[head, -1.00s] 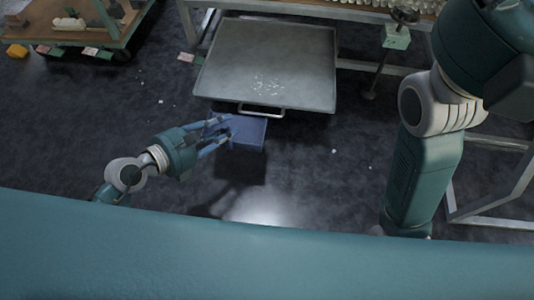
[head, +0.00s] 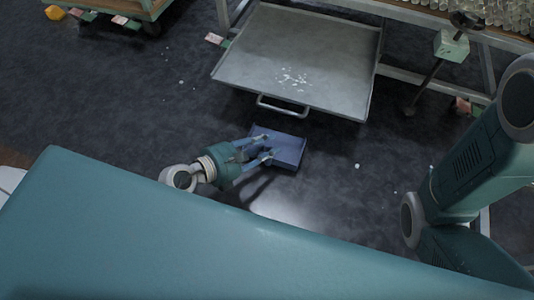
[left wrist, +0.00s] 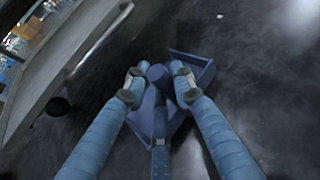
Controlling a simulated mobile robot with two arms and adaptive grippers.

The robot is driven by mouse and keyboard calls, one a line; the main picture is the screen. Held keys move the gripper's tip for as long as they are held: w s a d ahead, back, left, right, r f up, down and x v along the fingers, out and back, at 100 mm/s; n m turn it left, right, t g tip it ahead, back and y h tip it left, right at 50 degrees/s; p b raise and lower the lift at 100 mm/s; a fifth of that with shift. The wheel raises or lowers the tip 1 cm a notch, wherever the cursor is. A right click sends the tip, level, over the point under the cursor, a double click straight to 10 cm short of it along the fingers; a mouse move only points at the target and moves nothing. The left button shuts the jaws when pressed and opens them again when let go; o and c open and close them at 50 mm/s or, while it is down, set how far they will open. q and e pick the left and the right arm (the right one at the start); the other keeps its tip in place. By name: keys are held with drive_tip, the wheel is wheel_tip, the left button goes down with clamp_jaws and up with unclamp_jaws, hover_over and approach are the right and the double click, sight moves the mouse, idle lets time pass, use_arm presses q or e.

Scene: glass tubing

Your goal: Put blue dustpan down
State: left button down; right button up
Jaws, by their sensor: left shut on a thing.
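The blue dustpan (head: 290,151) is in front of the handle of a grey metal tray in the head view. My left gripper (head: 264,147) is shut on its handle end, coming from the lower left. In the left wrist view the dustpan (left wrist: 203,72) extends beyond the fingers, and its handle lies between the two blue fingers (left wrist: 158,84). A dark shadow lies on the floor near the gripper; I cannot tell whether the dustpan touches the floor. My right arm shows at the right of the head view, but its gripper is out of view.
The grey tray (head: 324,58) holds scattered white bits. A bench frame (head: 420,78) with a green clamp-like fitting (head: 451,45) stands behind it. A wheeled cart (head: 135,8) is at the far left. Dark floor (head: 150,120) is clear around the dustpan, apart from small white bits.

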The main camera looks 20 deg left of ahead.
use_arm(q)
wheel_tip(320, 180, down, 4)
drive_tip(key=b, duration=0.2)
drive_tip(key=shift+r+b, duration=0.25)
drive_tip(key=shift+b, duration=0.1)
drive_tip(key=shift+r, duration=0.15)
drive_tip(key=c, duration=1.5)
unclamp_jaws()
drive_tip(key=shift+f, duration=0.2)
drive_tip(key=shift+o, duration=0.2)
